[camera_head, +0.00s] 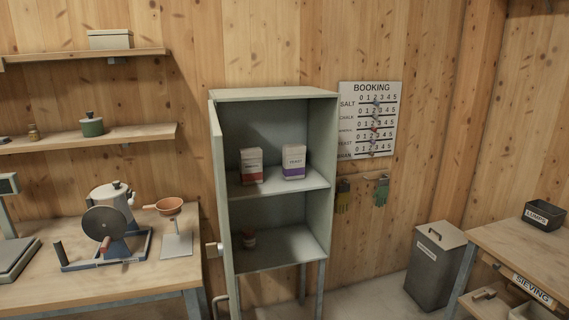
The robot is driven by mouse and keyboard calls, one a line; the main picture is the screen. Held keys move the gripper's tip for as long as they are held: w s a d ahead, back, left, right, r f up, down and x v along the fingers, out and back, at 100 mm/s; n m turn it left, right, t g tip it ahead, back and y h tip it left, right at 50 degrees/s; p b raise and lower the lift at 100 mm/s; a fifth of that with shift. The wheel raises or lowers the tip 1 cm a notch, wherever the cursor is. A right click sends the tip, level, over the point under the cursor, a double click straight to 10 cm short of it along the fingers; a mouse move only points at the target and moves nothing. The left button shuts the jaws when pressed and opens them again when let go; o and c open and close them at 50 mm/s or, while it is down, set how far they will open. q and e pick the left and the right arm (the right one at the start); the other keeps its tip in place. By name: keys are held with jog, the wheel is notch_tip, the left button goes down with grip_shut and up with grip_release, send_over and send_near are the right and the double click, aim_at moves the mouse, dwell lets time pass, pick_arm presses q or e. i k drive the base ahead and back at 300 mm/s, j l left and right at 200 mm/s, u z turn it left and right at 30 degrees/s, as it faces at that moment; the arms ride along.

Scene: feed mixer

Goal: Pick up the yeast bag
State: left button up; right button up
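A white bag with a purple lower band (294,162) stands upright on the middle shelf of the open grey-green cabinet (288,94). Its small label seems to read yeast. A similar white bag with a red-brown band (251,167) stands to its left on the same shelf, with a gap between them; its label is too small to read surely. The front of the purple-banded bag is unobstructed. Neither of my grippers is in view.
The cabinet door (219,180) stands open at the left. A workbench (178,268) with a grinder (104,222) stands left, a lidded bin (433,265) and a table (515,250) right.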

aim_at(293, 155)
jog(key=i+l+u, duration=0.25)
jog(key=l+u, duration=0.3)
jog(key=i+l+u, duration=0.25)
jog(key=k+l, duration=0.05)
jog(key=l, duration=0.05)
